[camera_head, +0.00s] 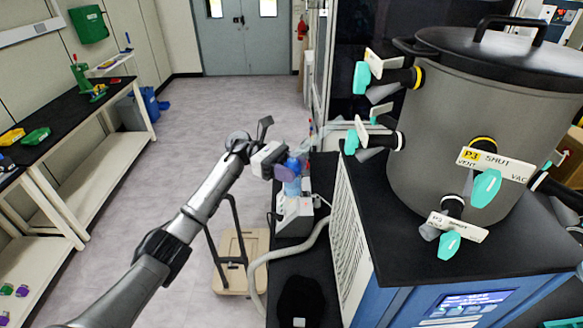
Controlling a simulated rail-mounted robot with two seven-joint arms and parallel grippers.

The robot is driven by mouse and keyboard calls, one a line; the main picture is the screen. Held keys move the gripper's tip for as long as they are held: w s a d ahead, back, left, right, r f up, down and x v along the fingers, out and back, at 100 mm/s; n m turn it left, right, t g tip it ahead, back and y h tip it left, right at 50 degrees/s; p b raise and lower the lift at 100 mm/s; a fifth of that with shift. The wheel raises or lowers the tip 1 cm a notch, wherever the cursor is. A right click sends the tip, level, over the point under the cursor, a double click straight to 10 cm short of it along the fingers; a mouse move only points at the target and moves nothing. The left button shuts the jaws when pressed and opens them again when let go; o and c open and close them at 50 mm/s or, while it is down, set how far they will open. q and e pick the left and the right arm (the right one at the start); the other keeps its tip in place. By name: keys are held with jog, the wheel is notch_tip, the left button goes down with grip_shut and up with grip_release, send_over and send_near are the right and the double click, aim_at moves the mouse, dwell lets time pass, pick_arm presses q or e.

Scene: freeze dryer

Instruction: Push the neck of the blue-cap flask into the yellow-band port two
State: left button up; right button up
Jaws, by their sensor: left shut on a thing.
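My left gripper (283,170) is shut on the blue-cap flask (291,184), whose blue part shows just right of the jaws. The jaws hide part of the flask, and its neck is hard to make out. The grey drum (425,125) of the freeze dryer stands to the right. A yellow-band port (418,77) with a turquoise valve handle sticks out from its upper left side. Another yellow-banded port (483,143) with a P3 label faces the front. I cannot read a port two label. The flask is apart from both ports. My right gripper is not in view.
A port without a yellow band (398,141) sticks out at the drum's lower left. A white device (295,214) and a pale hose (290,250) lie below the gripper. A side bench (60,130) stands at the left. The floor between is mostly open.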

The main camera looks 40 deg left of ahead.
pick_arm(q)
jog(key=shift+w+d+r+p, duration=0.45)
jog(key=shift+r+p, duration=0.25)
jog(key=shift+p, duration=0.25)
jog(key=shift+w+d+r+p, duration=0.45)
jog(key=shift+r+p, duration=0.2)
jog(key=shift+p, duration=0.25)
jog(key=shift+w+d+r+b, duration=0.55)
jog(key=shift+d+b, duration=0.05)
jog(key=shift+b, duration=0.45)
jog(key=shift+b, duration=0.3)
jog(key=shift+w+d+r, duration=0.1)
jog(key=shift+w+r, duration=0.15)
jog(key=shift+w+d+r+b, duration=0.15)
jog(key=shift+d+r+b, duration=0.05)
jog(key=shift+b, duration=0.15)
